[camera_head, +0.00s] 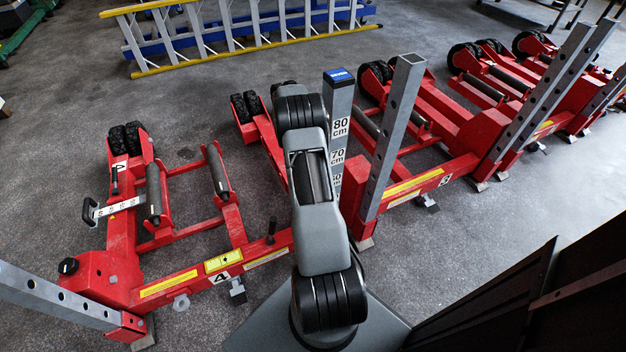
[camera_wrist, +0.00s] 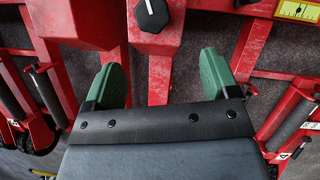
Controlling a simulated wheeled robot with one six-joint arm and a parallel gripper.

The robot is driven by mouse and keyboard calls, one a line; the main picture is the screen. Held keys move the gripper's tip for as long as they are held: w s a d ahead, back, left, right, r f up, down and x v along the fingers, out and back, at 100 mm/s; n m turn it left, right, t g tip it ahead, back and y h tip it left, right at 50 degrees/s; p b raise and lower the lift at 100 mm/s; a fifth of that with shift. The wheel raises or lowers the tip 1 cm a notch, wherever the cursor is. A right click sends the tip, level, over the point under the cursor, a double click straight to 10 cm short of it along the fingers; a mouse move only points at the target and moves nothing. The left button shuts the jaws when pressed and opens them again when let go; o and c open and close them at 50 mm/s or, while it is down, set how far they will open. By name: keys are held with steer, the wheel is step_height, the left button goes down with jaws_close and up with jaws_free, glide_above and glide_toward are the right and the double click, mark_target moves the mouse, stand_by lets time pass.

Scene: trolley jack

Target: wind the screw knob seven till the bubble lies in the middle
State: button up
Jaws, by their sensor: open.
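A black round knob (camera_wrist: 151,15) with a white pointer mark sits on a red block at the top of the wrist view. My gripper (camera_wrist: 162,72) is open, its green fingers wide apart with nothing between them, and the knob lies beyond the fingertips. A yellow plate (camera_wrist: 298,10) with markings is cut off at the top right; no bubble can be made out. In the head view a black knob (camera_head: 68,266) tops the red frame at the lower left, and a small yellow plate (camera_head: 223,261) is on its beam. My gripper is hidden there behind my arm.
Red jack frames with grey perforated posts (camera_head: 392,130) stand around my arm. A post marked in centimetres (camera_head: 338,125) is close to its right. A yellow and blue ladder (camera_head: 240,35) lies at the back. Grey floor (camera_head: 60,170) is free at the left.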

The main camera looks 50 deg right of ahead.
steer(key=shift+n, duration=0.7)
steer(key=b+x, duration=0.1)
steer(key=x, duration=0.2)
steer(key=b+x, duration=0.1)
steer(key=x, duration=0.3)
steer(key=s+d+b+x, duration=0.1)
steer(key=b+x, duration=0.1)
steer(key=x, duration=0.2)
steer(key=shift+r, duration=0.15)
steer(key=shift+c, duration=0.3)
steer(key=c, duration=0.9)
steer(key=shift+o, duration=0.2)
steer(key=shift+a+r+n+h+p, duration=0.15)
steer(key=shift+n+h+p, duration=0.1)
steer(key=shift+n+p, duration=0.25)
steer(key=shift+d+r+n+h+p, duration=0.15)
steer(key=shift+n+h+p, duration=0.1)
steer(key=shift+n+p, duration=0.2)
steer(key=shift+a+n+p, duration=0.1)
steer(key=shift+n+p, duration=0.25)
steer(key=shift+n, duration=0.2)
steer(key=shift+f+n+h, duration=0.3)
steer(key=shift+n+h, duration=0.1)
steer(key=shift+n, duration=0.1)
steer(key=o, duration=0.9)
